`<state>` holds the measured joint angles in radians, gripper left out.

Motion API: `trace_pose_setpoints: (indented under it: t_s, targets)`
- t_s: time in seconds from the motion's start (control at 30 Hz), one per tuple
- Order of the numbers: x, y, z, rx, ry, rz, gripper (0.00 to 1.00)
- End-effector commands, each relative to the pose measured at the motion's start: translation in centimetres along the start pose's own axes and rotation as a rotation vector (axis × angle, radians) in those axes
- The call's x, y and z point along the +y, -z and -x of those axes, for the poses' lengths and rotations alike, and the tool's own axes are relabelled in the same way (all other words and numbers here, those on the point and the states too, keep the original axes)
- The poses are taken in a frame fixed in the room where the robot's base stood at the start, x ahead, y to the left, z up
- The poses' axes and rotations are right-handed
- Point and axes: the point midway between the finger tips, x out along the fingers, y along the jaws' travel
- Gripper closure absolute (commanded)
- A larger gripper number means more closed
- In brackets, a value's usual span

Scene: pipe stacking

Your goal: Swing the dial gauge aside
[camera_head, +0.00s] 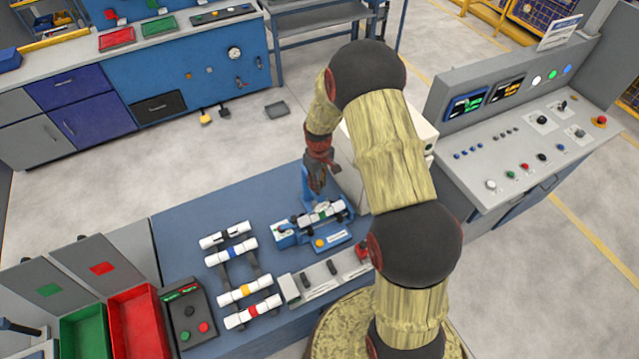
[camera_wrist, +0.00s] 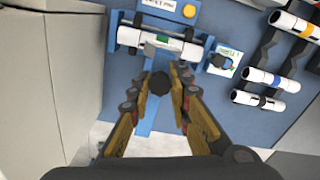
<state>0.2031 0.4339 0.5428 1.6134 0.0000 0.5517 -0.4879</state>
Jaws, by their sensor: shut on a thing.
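The blue test fixture (camera_head: 330,237) stands on the blue bench top and holds a white pipe (camera_head: 320,215), which also shows in the wrist view (camera_wrist: 165,42). My gripper (camera_head: 317,190) is behind the pipe, pointing down. In the wrist view its fingertips (camera_wrist: 158,80) close around a dark round knob (camera_wrist: 158,83) above a blue arm (camera_wrist: 147,112) that runs to the fixture. No gauge face can be made out there. The knob appears to be part of the swinging gauge, but I cannot tell for certain.
Several banded white pipes (camera_head: 240,290) lie on a dark rack left of the fixture. A grey block (camera_head: 318,282) lies in front. Green (camera_head: 85,333) and red (camera_head: 140,325) bins are at the lower left. A control console (camera_head: 520,150) stands to the right.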

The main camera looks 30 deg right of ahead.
Motion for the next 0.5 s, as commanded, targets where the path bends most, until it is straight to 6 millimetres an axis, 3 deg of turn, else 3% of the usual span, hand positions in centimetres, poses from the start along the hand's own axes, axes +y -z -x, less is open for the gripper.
trace_pose_setpoints:
  t_s: [0.5]
  targets:
    - [-3.7,2.1,-0.2,0.003,-0.001,-0.355,1.00]
